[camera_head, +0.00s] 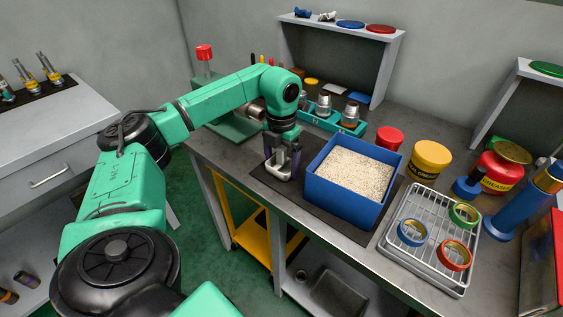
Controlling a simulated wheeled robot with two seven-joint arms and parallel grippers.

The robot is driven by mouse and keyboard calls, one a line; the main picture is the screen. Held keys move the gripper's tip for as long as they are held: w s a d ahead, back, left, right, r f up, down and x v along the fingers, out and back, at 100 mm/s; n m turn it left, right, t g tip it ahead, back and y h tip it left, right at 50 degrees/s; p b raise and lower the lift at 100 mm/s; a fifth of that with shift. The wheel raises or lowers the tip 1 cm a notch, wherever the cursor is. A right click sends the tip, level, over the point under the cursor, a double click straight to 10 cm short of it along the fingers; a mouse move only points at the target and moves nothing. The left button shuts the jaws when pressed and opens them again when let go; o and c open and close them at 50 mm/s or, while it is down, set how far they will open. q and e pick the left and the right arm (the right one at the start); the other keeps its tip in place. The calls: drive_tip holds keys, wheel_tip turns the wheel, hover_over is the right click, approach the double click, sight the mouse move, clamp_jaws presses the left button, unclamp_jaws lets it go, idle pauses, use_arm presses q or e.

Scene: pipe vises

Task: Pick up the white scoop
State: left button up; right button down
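A small whitish scoop (281,170) is on the dark mat, just left of the blue bin. My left gripper (282,158) points down over it, with its dark fingers spread on either side of its upper part. The fingers look apart, and I cannot make out contact with the scoop. The gripper partly hides the scoop. The blue bin (336,199) is full of pale granules (352,174). My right gripper is not in view.
A wire rack (400,244) with several coloured rings stands right of the bin. A red-lidded jar (388,138) and a yellow tub (428,160) stand behind it. A teal holder (322,122) with metal parts is behind the gripper. The bench's front edge is close.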

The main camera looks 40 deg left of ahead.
use_arm(q)
wheel_tip(320, 180, up, 11)
drive_tip(key=shift+w+r+p, duration=0.1)
drive_tip(key=shift+r+p, duration=0.1)
drive_tip(key=shift+p, duration=0.3)
wheel_tip(320, 180, up, 9)
drive_tip(key=p, duration=0.5)
drive_tip(key=shift+p, duration=0.4)
drive_tip(key=shift+f, duration=0.2)
